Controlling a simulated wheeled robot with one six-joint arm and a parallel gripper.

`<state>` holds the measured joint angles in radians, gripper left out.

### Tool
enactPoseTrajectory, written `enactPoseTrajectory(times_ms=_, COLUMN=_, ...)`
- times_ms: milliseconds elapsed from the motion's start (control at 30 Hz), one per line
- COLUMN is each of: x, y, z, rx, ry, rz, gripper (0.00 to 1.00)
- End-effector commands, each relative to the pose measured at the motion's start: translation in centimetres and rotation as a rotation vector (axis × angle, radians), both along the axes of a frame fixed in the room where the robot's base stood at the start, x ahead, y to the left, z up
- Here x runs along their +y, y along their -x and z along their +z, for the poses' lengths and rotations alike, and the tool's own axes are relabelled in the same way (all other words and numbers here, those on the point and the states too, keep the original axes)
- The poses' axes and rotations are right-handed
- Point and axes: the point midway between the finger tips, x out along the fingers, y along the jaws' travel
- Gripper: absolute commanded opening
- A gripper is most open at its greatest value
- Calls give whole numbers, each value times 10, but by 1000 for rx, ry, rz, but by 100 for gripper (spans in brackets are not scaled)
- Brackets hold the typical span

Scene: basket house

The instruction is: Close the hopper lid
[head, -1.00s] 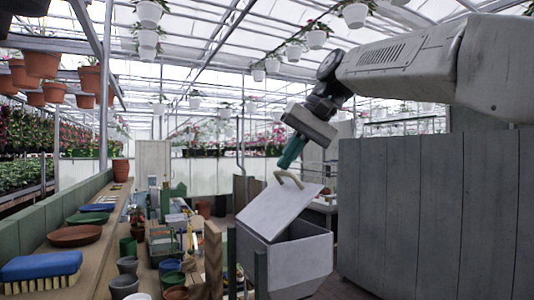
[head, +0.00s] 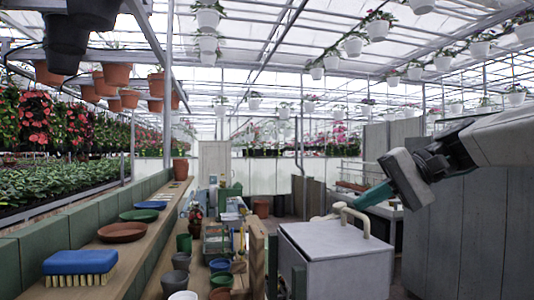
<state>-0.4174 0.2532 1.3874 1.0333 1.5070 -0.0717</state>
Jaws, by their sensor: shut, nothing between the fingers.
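The hopper (head: 335,279) is a grey box at the lower right of the head view. Its grey lid (head: 318,241) lies about flat across the top, and no gap shows along the front edge. A cream handle (head: 354,216) stands up from the lid. My gripper (head: 363,201) has teal fingers pointing down and left, just above and behind the handle. The fingers are shut with nothing between them. I cannot tell whether they touch the handle.
A long wooden bench (head: 146,245) on the left holds a blue brush (head: 80,263), saucers and several pots. A wooden post (head: 257,258) stands beside the hopper. Grey panels (head: 470,230) close off the right. Pots hang overhead.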

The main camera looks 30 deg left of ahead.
Motion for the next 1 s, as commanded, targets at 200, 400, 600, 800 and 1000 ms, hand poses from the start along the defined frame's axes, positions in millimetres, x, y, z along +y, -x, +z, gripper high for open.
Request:
enactPoseTrajectory(times_ms=200, x=0, y=-1, z=-6, rx=4, ry=8, rz=2, gripper=0)
enactPoseTrajectory(times_ms=400, x=-1, y=-1, z=-7, rx=5, ry=10, rz=2, gripper=0)
enactPoseTrajectory(times_ms=600, x=0, y=-1, z=-3, rx=3, ry=8, rz=2, gripper=0)
enactPoseTrajectory(times_ms=800, x=-8, y=-7, z=25, rx=1, ry=7, rz=-4, gripper=0)
enactPoseTrajectory(times_ms=1000, x=-43, y=-23, z=49, rx=3, ry=9, rz=-11, gripper=0)
